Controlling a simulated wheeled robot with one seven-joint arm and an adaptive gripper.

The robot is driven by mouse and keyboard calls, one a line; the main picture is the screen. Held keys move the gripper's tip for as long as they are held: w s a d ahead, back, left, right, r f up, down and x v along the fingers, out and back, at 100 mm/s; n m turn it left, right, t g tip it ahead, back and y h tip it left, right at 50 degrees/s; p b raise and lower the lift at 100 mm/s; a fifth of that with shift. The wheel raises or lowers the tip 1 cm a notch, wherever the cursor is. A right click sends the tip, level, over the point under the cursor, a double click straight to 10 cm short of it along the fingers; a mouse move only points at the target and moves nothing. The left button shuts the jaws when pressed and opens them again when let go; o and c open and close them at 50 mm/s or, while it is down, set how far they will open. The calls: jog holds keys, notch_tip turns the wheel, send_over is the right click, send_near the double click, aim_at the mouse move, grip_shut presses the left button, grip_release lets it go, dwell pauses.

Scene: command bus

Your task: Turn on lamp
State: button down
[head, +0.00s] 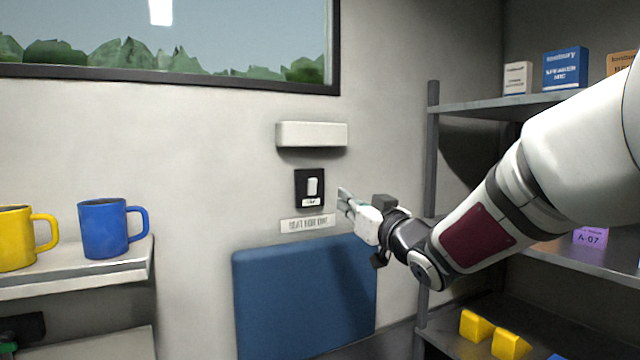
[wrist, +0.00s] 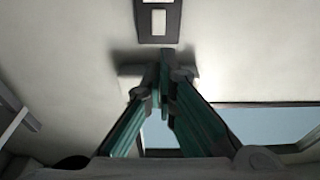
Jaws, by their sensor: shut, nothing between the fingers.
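The lamp (head: 311,134) is a pale box-shaped fixture on the wall below the window. It looks unlit. Just under it is a wall switch (head: 313,186) with a white rocker on a black plate. The switch also shows at the top of the wrist view (wrist: 158,20). My gripper (head: 342,197) is just right of the switch in the head view, its fingers pointing toward the wall. In the wrist view its green-sided fingers (wrist: 164,62) meet at the tips and hold nothing. The fingertips appear apart from the switch; contact with the wall cannot be told.
A label plate (head: 308,223) and a blue panel (head: 290,300) are below the switch. A shelf (head: 75,283) at left holds a yellow mug (head: 15,240) and a blue mug (head: 103,230). A shelf rack (head: 433,150) with boxes stands right, behind my arm.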

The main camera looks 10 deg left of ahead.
aim_at(312, 179)
jog(key=p+x, duration=0.2)
jog(key=x, duration=1.1)
jog(key=shift+w+a, duration=0.2)
jog(key=shift+a, duration=0.05)
jog(key=shift+w+a+r+b, duration=0.15)
jog(key=shift+w+b, duration=0.25)
jog(key=shift+b, duration=0.45)
jog(key=shift+s+r, duration=0.15)
jog(key=shift+r, duration=0.15)
